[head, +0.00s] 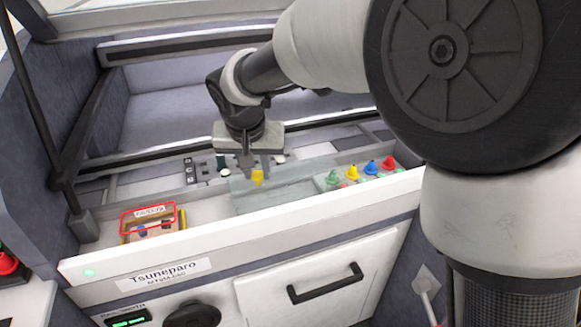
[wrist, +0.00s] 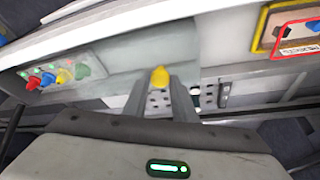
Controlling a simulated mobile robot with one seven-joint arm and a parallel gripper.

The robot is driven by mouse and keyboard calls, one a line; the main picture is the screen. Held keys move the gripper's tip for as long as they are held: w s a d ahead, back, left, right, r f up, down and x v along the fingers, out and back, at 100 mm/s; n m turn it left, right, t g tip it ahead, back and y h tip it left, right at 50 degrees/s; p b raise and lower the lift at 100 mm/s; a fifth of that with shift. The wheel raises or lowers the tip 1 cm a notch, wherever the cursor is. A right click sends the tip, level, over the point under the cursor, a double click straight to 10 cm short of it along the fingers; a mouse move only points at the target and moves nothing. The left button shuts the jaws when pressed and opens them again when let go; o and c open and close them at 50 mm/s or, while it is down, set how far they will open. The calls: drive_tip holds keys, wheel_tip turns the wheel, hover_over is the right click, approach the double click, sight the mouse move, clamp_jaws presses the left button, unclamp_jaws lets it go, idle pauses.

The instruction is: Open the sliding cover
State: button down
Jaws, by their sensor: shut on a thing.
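The sliding cover (head: 285,195) looks like a grey panel lying in the trolley's long top recess, in the middle of the head view. It also shows in the wrist view (wrist: 130,62). A yellow knob (head: 258,178) stands at the cover's left part; it appears between my fingertips in the wrist view (wrist: 160,76). My gripper (head: 255,170) points down from above and is shut on the yellow knob. In the wrist view the fingers (wrist: 160,88) reach up to the knob from below. What lies under the cover is hidden.
Green, yellow, blue and red cone-shaped pieces (head: 371,168) stand just right of the cover. A yellow-framed box with a red outline (head: 152,217) sits at the recess's left end. Between box and cover the pale floor (head: 205,207) is clear. A white front rail (head: 250,238) borders the recess.

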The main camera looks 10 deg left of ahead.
sight(239, 185)
drive_tip(key=s+a, duration=0.2)
drive_tip(key=a, duration=0.2)
drive_tip(key=shift+s+a, duration=0.1)
drive_tip(key=shift+s, duration=0.3)
drive_tip(key=c, duration=1.5)
unclamp_jaws()
drive_tip(key=shift+o, duration=0.2)
drive_tip(key=p+v, duration=0.2)
drive_tip(key=v, duration=1.5)
drive_tip(key=shift+r, duration=0.25)
